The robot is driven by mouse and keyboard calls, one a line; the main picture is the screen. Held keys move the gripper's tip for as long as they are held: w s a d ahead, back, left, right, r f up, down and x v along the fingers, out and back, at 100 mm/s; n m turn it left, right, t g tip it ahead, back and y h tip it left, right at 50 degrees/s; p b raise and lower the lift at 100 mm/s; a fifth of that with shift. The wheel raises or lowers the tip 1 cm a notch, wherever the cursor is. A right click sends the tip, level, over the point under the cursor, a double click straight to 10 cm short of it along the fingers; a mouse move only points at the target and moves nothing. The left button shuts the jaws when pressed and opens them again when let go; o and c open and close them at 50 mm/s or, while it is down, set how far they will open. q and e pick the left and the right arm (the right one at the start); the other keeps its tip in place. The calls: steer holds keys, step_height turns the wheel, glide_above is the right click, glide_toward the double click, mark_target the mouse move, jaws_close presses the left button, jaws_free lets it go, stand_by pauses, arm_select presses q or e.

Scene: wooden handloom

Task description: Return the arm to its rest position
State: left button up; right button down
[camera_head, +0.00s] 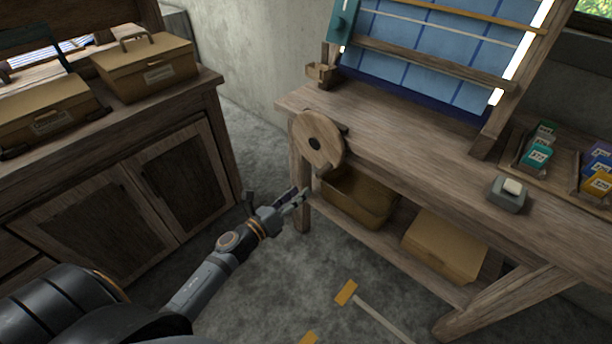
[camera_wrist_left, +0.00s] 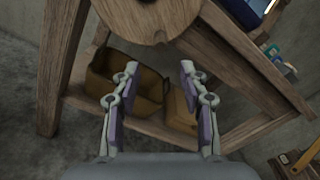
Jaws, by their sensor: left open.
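My left gripper (camera_head: 296,199) is stretched out in front of the loom bench, near its left leg and below the round wooden disc (camera_head: 318,140). In the left wrist view the fingers of this gripper (camera_wrist_left: 157,75) stand apart with nothing between them. The disc also shows at the top of the left wrist view (camera_wrist_left: 150,15). My left arm (camera_head: 210,275) reaches up from the lower left over the floor. My right gripper is in neither view.
The wooden loom bench (camera_head: 410,135) carries blue cloth (camera_head: 420,50) and a small grey block (camera_head: 508,195). An open box (camera_head: 358,197) and a closed box (camera_head: 443,243) sit on its lower shelf. A cabinet (camera_head: 130,190) stands left. Bare floor (camera_head: 260,290) lies between.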

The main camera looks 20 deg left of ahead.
arm_select(q)
steer(key=shift+f, duration=0.1)
steer(key=s+a+f+n+g+y, duration=0.15)
steer(key=a+f+n+y, duration=0.4)
steer(key=f+n, duration=0.55)
steer(key=s+a+f+n+g+y, duration=0.15)
steer(key=s+f+n+g, duration=0.25)
steer(key=s+f+n, duration=0.6)
steer(key=s+a+f+n+g+y, duration=0.1)
steer(key=s+a+f+n+g, duration=0.35)
steer(key=f, duration=0.95)
steer(key=s+d+f+n+g+h, duration=0.1)
steer(key=s+d+f+n+g, duration=0.25)
steer(key=s, duration=0.45)
steer(key=s+d+f+n+g, duration=0.2)
steer(key=s+f+n, duration=0.25)
steer(key=s, duration=0.35)
steer(key=s+r+p, duration=0.9)
steer(key=r+p, duration=0.4)
steer(key=p, duration=0.5)
steer(key=shift+m, duration=0.45)
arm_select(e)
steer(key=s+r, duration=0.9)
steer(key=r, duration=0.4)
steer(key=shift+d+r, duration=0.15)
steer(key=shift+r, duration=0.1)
arm_select(q)
steer(key=shift+a, duration=0.1)
